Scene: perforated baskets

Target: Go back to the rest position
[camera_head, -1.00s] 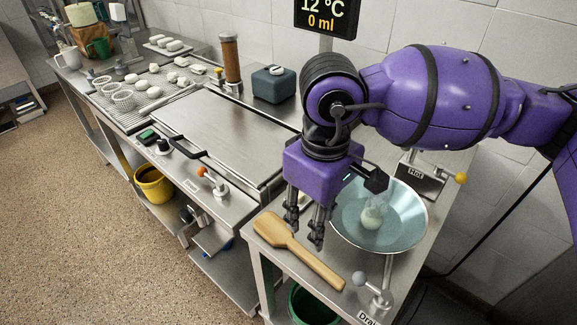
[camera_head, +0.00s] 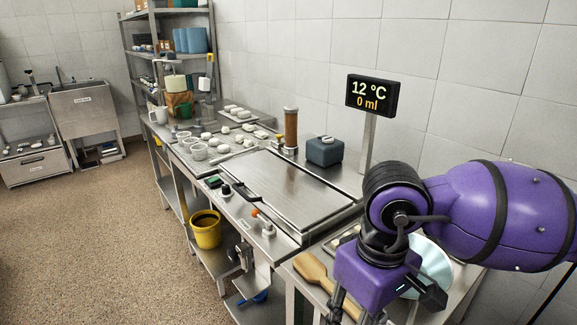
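My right arm comes in from the right in the head view, purple with black bands. Its gripper (camera_head: 356,312) points down at the bottom edge, over the near worktop, in front of a pale blue round basin (camera_head: 433,262). The fingertips are cut off by the frame, so whether it holds anything is hidden. My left gripper is not in view. The perforated baskets (camera_head: 199,151) stand on the far end of the steel counter, well away from my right gripper.
A wooden paddle (camera_head: 311,268) lies beside my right gripper. A display (camera_head: 374,95) on a post reads 12 °C and 0 ml. The steel counter (camera_head: 290,187) has a closed flat lid. A yellow bucket (camera_head: 205,229) sits on the lower shelf. The floor at left is clear.

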